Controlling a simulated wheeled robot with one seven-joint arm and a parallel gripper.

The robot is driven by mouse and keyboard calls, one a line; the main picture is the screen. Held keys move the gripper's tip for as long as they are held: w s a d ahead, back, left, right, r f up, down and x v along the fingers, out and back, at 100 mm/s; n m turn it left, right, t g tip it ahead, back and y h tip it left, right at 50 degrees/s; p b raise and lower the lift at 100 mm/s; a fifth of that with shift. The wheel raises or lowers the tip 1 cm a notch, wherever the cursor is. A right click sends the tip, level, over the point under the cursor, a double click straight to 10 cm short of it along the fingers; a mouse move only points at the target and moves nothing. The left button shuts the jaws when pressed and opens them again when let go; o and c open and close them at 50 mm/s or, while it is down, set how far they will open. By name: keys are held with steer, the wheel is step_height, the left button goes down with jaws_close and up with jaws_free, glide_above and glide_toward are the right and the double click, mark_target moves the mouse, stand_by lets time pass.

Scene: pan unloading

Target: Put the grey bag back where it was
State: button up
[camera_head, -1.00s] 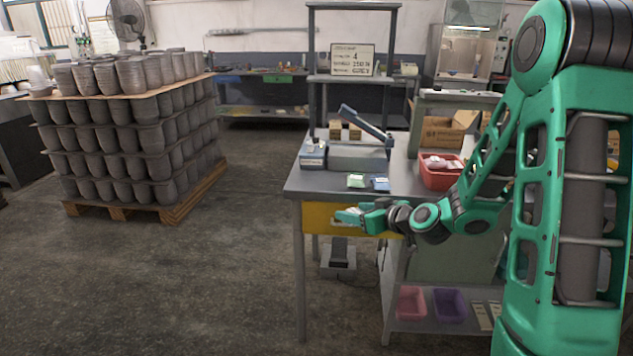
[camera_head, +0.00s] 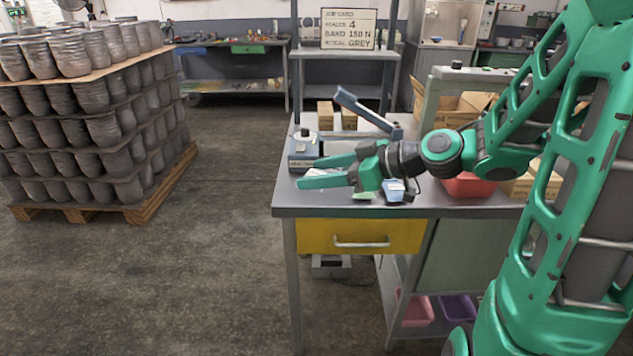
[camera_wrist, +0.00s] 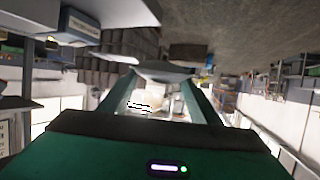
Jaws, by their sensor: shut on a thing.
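My gripper (camera_head: 318,171) is over the front part of the grey bench top (camera_head: 440,208), its fingers pointing left. In the wrist view the two green fingers (camera_wrist: 162,98) are shut on a pale grey bag (camera_wrist: 158,99) with a small printed mark. In the head view the bag is mostly hidden between the fingers. A green bag (camera_head: 363,196) and a blue bag (camera_head: 394,190) lie on the bench just below my gripper, partly covered by it.
A blue-grey press (camera_head: 365,110) and a scale (camera_head: 303,150) stand behind my gripper. A red bin (camera_head: 468,186) is to the right. The yellow drawer (camera_head: 360,235) below is shut. A job card (camera_head: 348,29) reads GREY. A pallet of pots (camera_head: 85,110) stands left; the floor between is clear.

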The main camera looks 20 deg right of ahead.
steer(key=shift+w+d, duration=0.2)
steer(key=shift+w, duration=0.25)
glide_above(326, 195)
step_height(326, 195, down, 7)
steer(key=shift+w+r, duration=0.1)
steer(key=shift+f, duration=1.95)
steer(key=shift+f, duration=0.1)
steer(key=o, duration=1.1)
steer(key=shift+o, duration=0.5)
